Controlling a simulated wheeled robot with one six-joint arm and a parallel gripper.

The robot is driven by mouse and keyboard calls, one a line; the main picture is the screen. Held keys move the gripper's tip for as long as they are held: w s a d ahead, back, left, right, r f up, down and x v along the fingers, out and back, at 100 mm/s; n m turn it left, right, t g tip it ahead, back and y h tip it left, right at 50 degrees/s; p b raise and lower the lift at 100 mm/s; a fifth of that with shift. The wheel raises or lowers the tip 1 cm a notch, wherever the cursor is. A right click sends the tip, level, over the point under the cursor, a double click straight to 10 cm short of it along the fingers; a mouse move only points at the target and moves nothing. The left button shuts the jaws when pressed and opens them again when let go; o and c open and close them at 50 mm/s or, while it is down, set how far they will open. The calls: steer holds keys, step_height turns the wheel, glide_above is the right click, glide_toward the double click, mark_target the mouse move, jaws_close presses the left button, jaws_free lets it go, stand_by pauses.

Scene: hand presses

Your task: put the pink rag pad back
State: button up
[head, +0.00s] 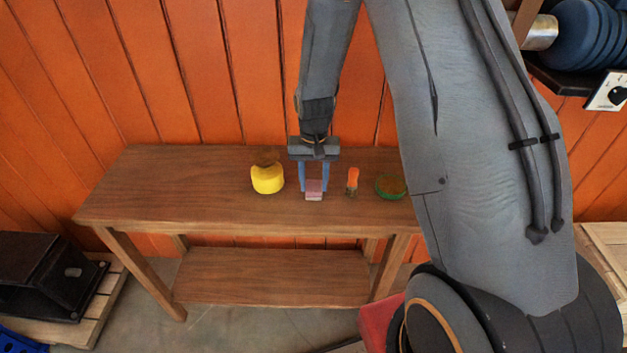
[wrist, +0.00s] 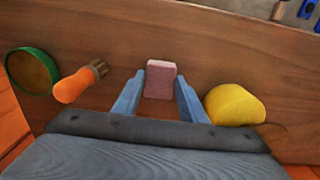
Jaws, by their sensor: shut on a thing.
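The pink rag pad (head: 314,188) is between the two blue fingers of my gripper (head: 313,190), over the wooden bench. It also shows in the wrist view (wrist: 161,80), standing between the fingertips (wrist: 160,92). My gripper is shut on the pad and points down. I cannot tell whether the pad's underside touches the bench top.
The wooden bench (head: 200,195) has a lower shelf (head: 270,278). A yellow rounded object (head: 267,180) stands left of my gripper. An orange-handled brush (head: 352,180) and a green-rimmed round dish (head: 391,186) are to the right. The bench's left end is clear.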

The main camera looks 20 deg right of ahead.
mark_target(314, 187)
steer(key=o, duration=0.9)
steer(key=shift+o, duration=0.2)
steer(key=shift+r, duration=0.1)
step_height(314, 187, up, 12)
steer(key=b, duration=0.4)
steer(key=s+n+t, duration=0.1)
steer(key=s+n, duration=0.2)
steer(key=s, duration=1.3)
steer(key=shift+s+r+n+t, duration=0.25)
steer(key=shift+s+n+t, duration=0.05)
steer(key=shift+s+t, duration=0.1)
steer(key=shift+f, duration=0.1)
step_height(314, 187, down, 4)
steer(key=b, duration=0.3)
steer(key=shift+r, duration=0.25)
